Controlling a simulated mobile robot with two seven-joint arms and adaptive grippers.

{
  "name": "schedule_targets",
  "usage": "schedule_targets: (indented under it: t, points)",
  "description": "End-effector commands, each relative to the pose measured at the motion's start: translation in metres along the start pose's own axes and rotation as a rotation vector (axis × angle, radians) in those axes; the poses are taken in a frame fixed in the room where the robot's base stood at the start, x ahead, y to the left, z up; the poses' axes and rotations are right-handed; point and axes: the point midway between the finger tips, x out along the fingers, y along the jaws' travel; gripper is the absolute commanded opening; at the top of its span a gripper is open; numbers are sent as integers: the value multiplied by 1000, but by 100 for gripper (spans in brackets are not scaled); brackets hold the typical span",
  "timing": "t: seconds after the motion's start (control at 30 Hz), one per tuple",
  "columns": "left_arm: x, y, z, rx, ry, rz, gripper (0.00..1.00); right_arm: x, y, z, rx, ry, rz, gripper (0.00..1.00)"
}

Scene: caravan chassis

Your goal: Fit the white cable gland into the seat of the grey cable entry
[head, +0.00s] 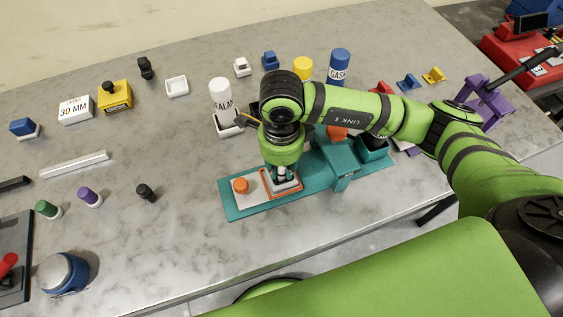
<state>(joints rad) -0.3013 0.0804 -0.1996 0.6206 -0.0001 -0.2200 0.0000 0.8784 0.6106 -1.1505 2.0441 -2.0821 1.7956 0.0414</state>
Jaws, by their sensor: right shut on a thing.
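My right gripper (283,178) points down over the teal base plate near the bench's front edge. It is shut on a small pale piece that I take to be the white cable gland, mostly hidden by the fingers and wrist. Under the fingertips is a grey seat with an orange-red rim (297,190), which looks like the grey cable entry. The fingertips are at or just above this seat; I cannot tell whether the held piece touches it. My left gripper is not in view.
The teal plate (232,209) also carries an orange knob (240,185) beside the seat and a raised teal block (341,160) to the right. A white sealant bottle (220,92) and a blue bottle (339,66) stand behind.

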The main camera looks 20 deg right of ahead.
Motion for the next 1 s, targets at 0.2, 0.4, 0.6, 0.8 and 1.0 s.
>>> schedule_targets:
  t: [0.2,0.4,0.6,0.8,1.0]
  points:
    - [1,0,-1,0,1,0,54,0,0,0,0,-1,-1,0]
    - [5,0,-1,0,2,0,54,3,0,0,0,-1,-1,40]
    - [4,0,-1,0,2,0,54,3,0,0,0,0,0,48]
    - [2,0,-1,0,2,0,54,1,0,0,0,-1,0,48]
    - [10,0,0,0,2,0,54,-20,-1,1,-2,-6,-5,48]
